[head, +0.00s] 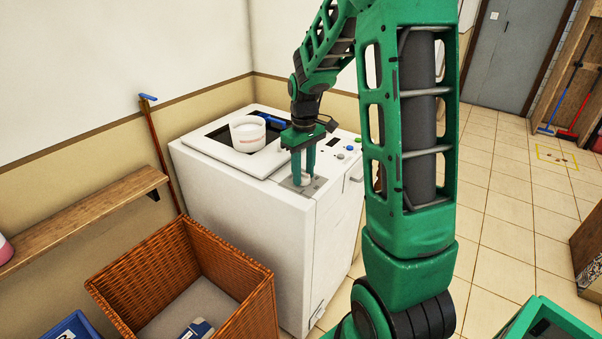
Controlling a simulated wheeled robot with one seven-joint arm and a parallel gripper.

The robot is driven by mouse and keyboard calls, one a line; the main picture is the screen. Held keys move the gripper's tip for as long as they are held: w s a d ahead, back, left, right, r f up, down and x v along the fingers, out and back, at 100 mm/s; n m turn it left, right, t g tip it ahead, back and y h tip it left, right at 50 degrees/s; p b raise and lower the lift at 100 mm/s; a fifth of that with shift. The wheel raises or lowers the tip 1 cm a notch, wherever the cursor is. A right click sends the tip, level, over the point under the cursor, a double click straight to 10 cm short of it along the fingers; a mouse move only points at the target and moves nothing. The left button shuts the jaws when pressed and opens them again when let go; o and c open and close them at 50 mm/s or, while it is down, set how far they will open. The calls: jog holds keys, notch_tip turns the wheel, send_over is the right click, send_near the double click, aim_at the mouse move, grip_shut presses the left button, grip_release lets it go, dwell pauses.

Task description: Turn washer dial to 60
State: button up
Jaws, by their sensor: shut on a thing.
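The white washer (245,215) stands in the middle of the head view against the wall corner. Its dial (303,179) sits on a grey panel (292,186) at the near front part of the washer's top. My gripper (303,174) points down over this panel, with its green fingers shut on the dial. The fingers hide much of the dial, and its markings and setting are too small to read. Small blue, dark and green buttons (348,149) lie on the control strip behind my gripper.
A broom (161,150) leans on the wall. Tiled floor (500,215) is open at the right.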

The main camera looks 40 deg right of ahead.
aim_at(303, 173)
jog(key=shift+w+r+m, duration=0.1)
jog(key=shift+m, duration=1)
jog(key=o, duration=1)
jog(key=shift+o, duration=0.2)
notch_tip(303, 173, up, 11)
jog(key=shift+f, duration=0.2)
